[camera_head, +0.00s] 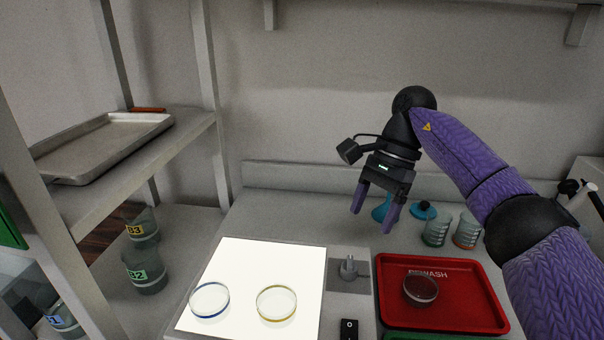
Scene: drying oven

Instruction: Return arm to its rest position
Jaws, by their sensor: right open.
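My right arm (465,165) comes in from the right with a purple knitted-look cover. Its right gripper (374,211) points down above the back of the bench, with its two purple fingers apart and nothing seen between them held. A blue item (381,212) on the bench shows behind the fingers, partly hidden by them. My left gripper is not in view.
A lit white panel (245,262) carries a blue-rimmed dish (209,301) and a yellow-rimmed dish (276,303). A red tray (460,312) holds another dish (420,289). Beakers (435,230) stand behind it. A shelf with a metal tray (100,148) is at left.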

